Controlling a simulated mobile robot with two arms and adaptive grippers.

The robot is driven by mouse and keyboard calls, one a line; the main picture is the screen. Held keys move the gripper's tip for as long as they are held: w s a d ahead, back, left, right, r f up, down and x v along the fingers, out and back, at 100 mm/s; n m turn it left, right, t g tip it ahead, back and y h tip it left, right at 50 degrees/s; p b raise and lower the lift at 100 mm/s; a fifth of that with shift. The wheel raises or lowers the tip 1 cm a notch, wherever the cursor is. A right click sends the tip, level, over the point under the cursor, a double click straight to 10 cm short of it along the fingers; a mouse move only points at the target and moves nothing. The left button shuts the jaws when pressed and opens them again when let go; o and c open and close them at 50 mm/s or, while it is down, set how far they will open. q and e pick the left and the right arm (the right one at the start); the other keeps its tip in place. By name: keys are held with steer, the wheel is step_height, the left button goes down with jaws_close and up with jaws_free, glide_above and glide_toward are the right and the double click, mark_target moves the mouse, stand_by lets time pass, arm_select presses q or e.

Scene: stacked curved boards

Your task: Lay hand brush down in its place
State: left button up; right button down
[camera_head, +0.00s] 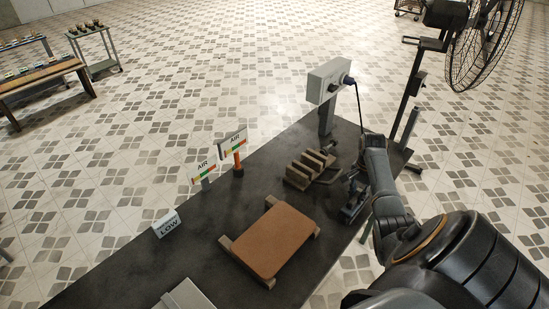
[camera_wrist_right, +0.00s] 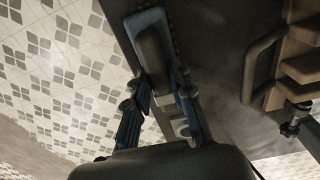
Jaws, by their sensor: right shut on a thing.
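The hand brush (camera_wrist_right: 152,48) shows in the right wrist view as a dark rounded grip on a longer blue-grey body. My right gripper (camera_wrist_right: 160,92) is shut on it, with a blue-edged finger on either side. In the head view my right gripper (camera_head: 355,197) is low over the right edge of the dark table, and the brush is hard to make out there. I cannot tell whether the brush touches the tabletop. My left gripper is not in view. No marked place for the brush can be made out.
The dark table (camera_head: 205,255) holds a slotted wooden block (camera_head: 309,170) just left of my right gripper. A brown board on wooden supports (camera_head: 270,240) lies nearer.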

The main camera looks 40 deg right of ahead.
steer(key=shift+f, duration=0.55)
steer(key=c, duration=1.1)
jaws_free()
steer(key=shift+r, duration=0.2)
step_height(320, 180, up, 12)
steer(key=shift+f, duration=0.2)
